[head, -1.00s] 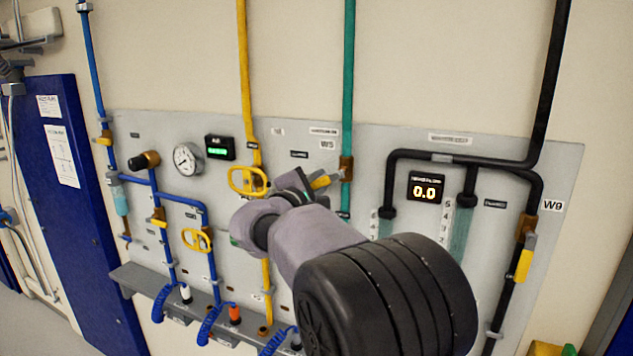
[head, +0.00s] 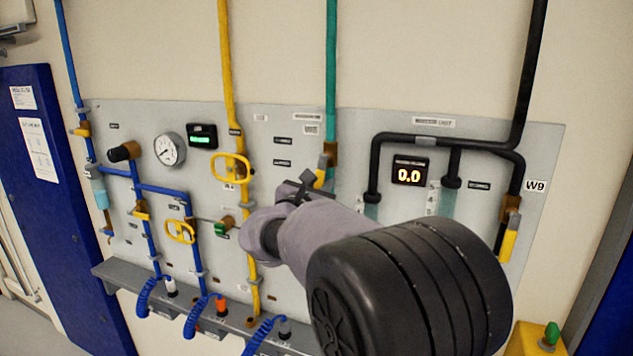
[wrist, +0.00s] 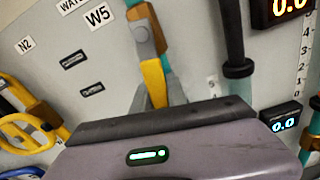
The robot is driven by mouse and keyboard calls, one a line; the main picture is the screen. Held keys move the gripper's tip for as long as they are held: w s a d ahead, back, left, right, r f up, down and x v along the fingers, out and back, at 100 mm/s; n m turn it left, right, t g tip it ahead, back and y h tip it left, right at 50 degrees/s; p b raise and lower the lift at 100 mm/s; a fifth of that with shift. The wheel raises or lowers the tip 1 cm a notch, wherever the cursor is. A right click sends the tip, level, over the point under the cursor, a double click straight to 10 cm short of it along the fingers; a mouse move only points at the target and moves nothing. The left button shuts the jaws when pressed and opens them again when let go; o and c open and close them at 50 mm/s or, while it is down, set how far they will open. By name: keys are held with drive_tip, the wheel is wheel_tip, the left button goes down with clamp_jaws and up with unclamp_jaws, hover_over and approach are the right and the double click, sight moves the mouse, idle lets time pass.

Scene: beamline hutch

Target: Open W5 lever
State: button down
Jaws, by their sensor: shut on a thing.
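The W5 valve sits on the green pipe (head: 331,60), with a brass body (head: 330,152) and a yellow lever (head: 321,172). The W5 label (wrist: 98,16) shows beside it in the wrist view. There the yellow lever (wrist: 154,80) runs down from the grey valve hub nearly in line with the pipe, slightly tilted. My gripper (head: 307,184) is at the lever's lower end and shut on it. In the wrist view the jaws (wrist: 160,98) are partly hidden behind my wrist housing. The pipe below the lever is hidden by my arm.
A yellow pipe with a round yellow handwheel (head: 231,167) stands to the left. Black pipes (head: 440,142) and a display reading 0.0 (head: 410,171) are to the right. A grey shelf (head: 120,274) with coiled blue hoses runs below. The W9 lever (head: 509,240) is at far right.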

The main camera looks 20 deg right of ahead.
drive_tip(key=shift+s+d+n, duration=0.3)
drive_tip(key=shift+d+n, duration=0.15)
drive_tip(key=shift+n, duration=0.45)
drive_tip(key=shift+f, duration=0.1)
drive_tip(key=c, duration=1.3)
unclamp_jaws()
drive_tip(key=shift+s, duration=0.1)
